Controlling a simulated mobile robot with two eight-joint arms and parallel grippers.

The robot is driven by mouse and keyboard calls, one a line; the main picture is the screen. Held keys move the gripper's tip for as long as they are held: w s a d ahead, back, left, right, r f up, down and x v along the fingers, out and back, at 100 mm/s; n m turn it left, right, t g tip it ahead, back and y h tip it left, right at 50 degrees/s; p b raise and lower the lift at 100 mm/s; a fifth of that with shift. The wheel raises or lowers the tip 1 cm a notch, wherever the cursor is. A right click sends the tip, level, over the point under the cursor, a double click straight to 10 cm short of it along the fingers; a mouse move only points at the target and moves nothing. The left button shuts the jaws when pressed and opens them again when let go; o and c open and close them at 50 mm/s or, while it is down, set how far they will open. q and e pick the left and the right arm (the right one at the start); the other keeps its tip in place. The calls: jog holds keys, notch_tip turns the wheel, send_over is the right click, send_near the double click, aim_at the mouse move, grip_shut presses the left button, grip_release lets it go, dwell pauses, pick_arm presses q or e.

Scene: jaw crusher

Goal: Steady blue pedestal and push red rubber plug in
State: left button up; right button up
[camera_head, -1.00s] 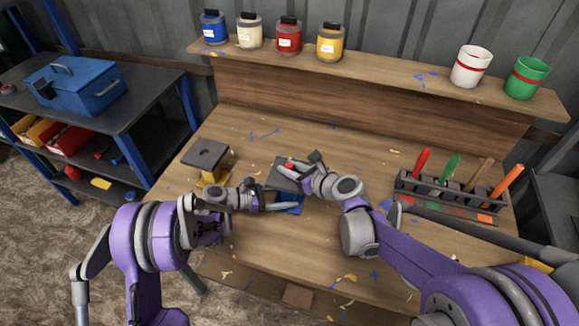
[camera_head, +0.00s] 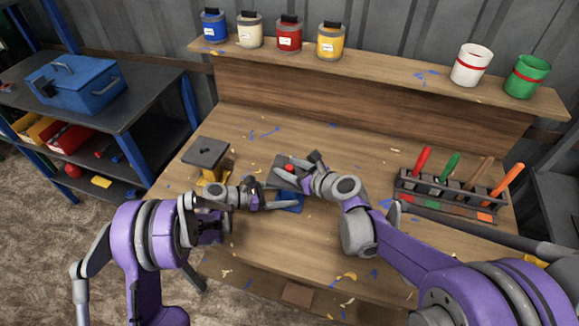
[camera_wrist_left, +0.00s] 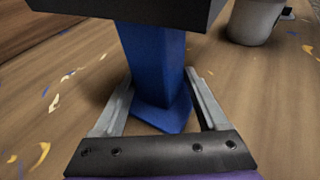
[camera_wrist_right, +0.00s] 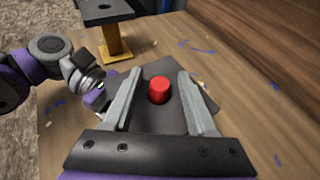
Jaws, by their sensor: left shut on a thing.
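The blue pedestal (camera_head: 291,203) stands upright on the bench, with a dark square top plate (camera_wrist_right: 158,75). It also shows close up in the left wrist view (camera_wrist_left: 155,60). My left gripper (camera_wrist_left: 160,95) is shut on the pedestal, with one finger on each side of its column near the foot. The red rubber plug (camera_wrist_right: 159,90) sits on the top plate; it also shows in the head view (camera_head: 289,168). I cannot tell how deep it sits. My right gripper (camera_wrist_right: 157,80) is open above the plate, with the plug between its spread fingers and gaps on both sides.
A yellow pedestal with a dark top (camera_head: 206,152) stands to the left. A rack with several coloured-handled tools (camera_head: 450,190) stands to the right. Several cans line the back shelf (camera_head: 400,75). Small chips litter the bench; its front middle is mostly clear.

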jog(key=shift+d, duration=0.1)
jog(key=v, duration=1.2)
jog(key=shift+r, duration=0.1)
pick_arm(q)
jog(key=o, duration=0.9)
